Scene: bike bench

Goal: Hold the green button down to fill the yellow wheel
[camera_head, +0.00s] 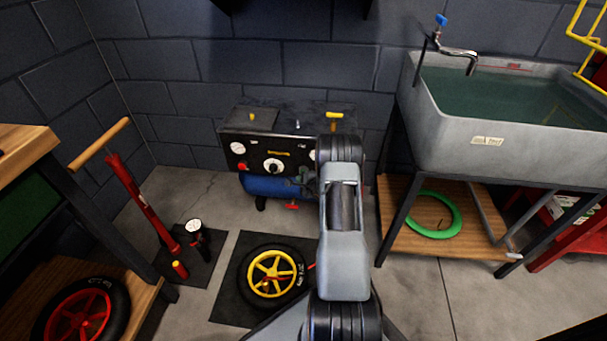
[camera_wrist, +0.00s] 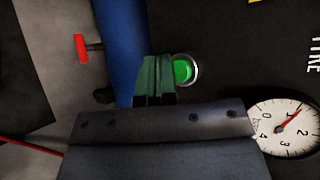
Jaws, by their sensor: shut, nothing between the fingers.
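The green button (camera_wrist: 183,71) sits in a silver ring on the black panel of the compressor (camera_head: 235,150). It shows in the wrist view just to the right of my fingertips. My gripper (camera_wrist: 156,72) is shut and empty, with its fingertips close beside the button; I cannot tell whether they touch it. In the head view my arm hides the gripper and the button. The yellow wheel (camera_head: 272,273) with a black tyre lies on a dark mat, left of my arm. A white tyre gauge (camera_wrist: 286,128) shows at the right in the wrist view, its red needle near 1.
The compressor has a blue tank (camera_head: 268,187) and a red valve handle (camera_wrist: 82,48). A grey sink (camera_head: 445,130) stands at the right, with a green ring (camera_head: 452,226) on its lower shelf. A red pump (camera_head: 140,200) and a red wheel (camera_head: 80,316) are at the left.

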